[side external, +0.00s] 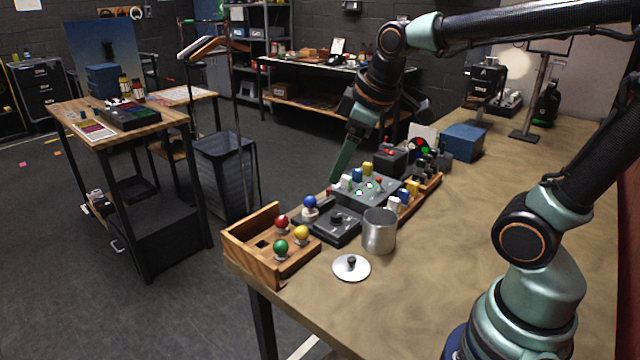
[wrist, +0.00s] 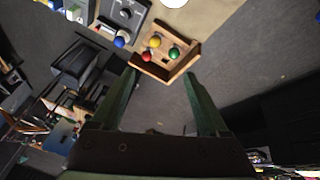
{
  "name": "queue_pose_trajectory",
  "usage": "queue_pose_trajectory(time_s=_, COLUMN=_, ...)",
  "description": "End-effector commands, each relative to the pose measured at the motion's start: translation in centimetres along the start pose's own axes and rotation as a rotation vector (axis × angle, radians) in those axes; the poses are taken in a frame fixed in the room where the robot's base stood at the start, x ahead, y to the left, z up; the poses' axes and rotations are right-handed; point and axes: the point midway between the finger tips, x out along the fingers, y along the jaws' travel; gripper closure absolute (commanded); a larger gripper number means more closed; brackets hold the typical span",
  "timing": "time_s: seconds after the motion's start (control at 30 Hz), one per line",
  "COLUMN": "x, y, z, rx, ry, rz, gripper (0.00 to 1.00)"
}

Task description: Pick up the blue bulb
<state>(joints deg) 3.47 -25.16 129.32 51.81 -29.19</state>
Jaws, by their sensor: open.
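The blue bulb (side external: 310,202) has a round blue top and a pale base. It stands upright just behind the wooden tray (side external: 243,256), beside the black knob box (side external: 336,223). In the wrist view the blue bulb (wrist: 120,41) is to the upper left of the fingers, outside the tray. My gripper (side external: 338,172) is in the air above the far edge of the table, near the button panel and to the right of the bulb. In the wrist view my gripper (wrist: 160,77) has its green fingers wide apart, with nothing between them. What the bulb stands on is hard to make out.
The tray holds a red bulb (side external: 282,222), a yellow bulb (side external: 302,233) and a green bulb (side external: 281,247). A metal cup (side external: 379,233) and a lid (side external: 351,267) are to the right. The grey button panel (side external: 366,190) is behind. The front tabletop is clear.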

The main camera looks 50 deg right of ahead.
Motion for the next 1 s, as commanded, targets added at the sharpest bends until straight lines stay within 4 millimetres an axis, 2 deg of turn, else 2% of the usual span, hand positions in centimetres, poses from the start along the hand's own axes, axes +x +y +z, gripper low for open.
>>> queue_pose_trajectory(time_s=0.3, x=5.2, y=6.2, z=-3.9, rx=-0.599, ry=-0.092, rz=-0.057, gripper=0.22)
queue_pose_trajectory(time_s=0.6, x=12.1, y=11.2, z=-5.0, rx=-1.113, ry=-0.127, rz=-0.153, gripper=0.22)
queue_pose_trajectory(time_s=0.8, x=14.5, y=12.6, z=-4.9, rx=-1.278, ry=-0.127, rz=-0.188, gripper=0.22)
queue_pose_trajectory(time_s=1.0, x=16.8, y=12.5, z=-4.4, rx=-1.304, ry=-0.127, rz=-0.196, gripper=0.22)
